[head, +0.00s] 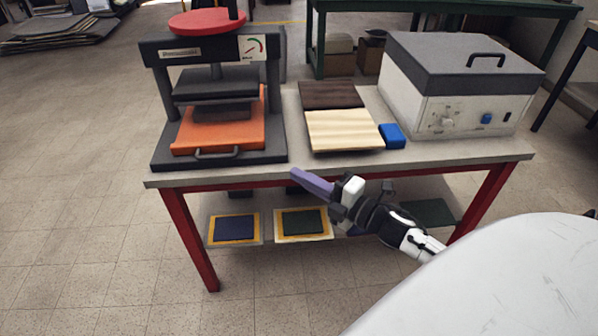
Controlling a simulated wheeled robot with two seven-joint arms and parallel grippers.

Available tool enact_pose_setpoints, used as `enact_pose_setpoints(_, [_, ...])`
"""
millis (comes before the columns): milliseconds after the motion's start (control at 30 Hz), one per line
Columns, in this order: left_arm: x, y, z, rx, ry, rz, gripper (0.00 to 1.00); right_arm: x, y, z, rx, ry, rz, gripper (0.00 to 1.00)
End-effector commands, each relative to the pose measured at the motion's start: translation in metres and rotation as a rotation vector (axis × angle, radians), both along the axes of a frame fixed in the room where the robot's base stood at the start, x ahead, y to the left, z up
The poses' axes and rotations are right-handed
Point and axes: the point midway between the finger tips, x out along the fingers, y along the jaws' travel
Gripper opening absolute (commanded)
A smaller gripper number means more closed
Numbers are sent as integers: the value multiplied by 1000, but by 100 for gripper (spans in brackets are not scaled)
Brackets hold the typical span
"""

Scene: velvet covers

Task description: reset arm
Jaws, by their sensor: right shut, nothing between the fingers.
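My right gripper (302,177) is in front of the table's front edge, above the lower shelf. Its long purple fingers are shut together and point up and to the left, with nothing held between them. The arm comes in from the lower right. The gripper looks apart from the tabletop (440,151), though its exact distance is hard to tell. My left gripper is not in view.
A heat press (219,137) with an orange plate stands at the table's left. Dark and pale boards (342,131), a blue block (392,136) and a grey-lidded box (450,85) stand to its right. Yellow-bordered panels (233,229) lie on the lower shelf.

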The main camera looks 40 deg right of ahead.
Motion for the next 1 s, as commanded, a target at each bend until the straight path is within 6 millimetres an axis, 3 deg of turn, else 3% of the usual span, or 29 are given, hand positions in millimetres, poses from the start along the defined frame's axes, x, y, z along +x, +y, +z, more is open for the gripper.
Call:
enact_pose_setpoints(300, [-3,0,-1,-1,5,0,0,-5,1,-2,15,8,-3,0])
enact_pose_setpoints(433, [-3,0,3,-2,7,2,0,-21,19,-30,196,118,-59,0])
enact_pose_setpoints(567, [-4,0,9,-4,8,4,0,-63,60,-83,562,352,-192,0])
enact_pose_setpoints(700, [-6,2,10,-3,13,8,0,-121,118,-133,947,621,-358,0])
enact_pose_setpoints(900, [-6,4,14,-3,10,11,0,-186,185,-164,1284,890,-535,0])
enact_pose_setpoints(1000, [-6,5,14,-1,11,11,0,-202,202,-168,1355,951,-577,0])
